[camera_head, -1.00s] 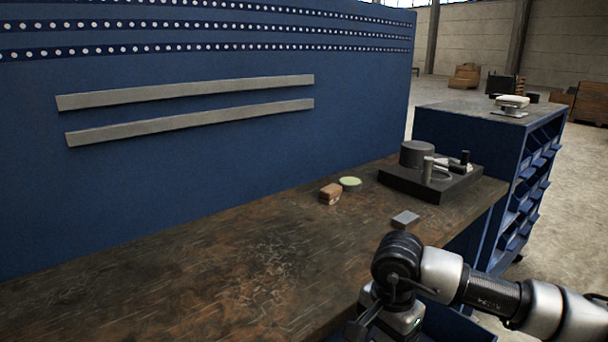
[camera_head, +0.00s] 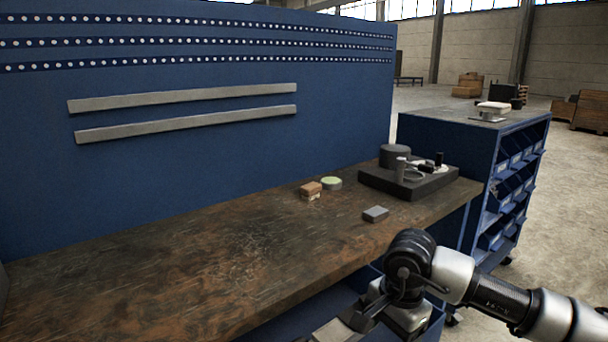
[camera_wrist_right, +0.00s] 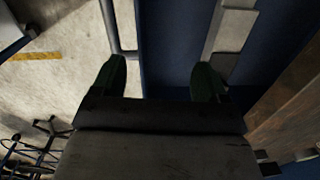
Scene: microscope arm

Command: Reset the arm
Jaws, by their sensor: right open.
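A dark device (camera_head: 408,180) stands at the right end of the workbench. In the head view my right arm hangs low in front of the bench edge, well short of the device. My left gripper is out of view.
On the bench (camera_head: 190,255) lie a small brown block (camera_head: 311,189), a green-topped round tin (camera_head: 332,183) and a grey block (camera_head: 376,214). A blue back panel (camera_head: 200,165) rises behind. A blue bin cabinet (camera_head: 470,150) stands to the right. The bench's left part is clear.

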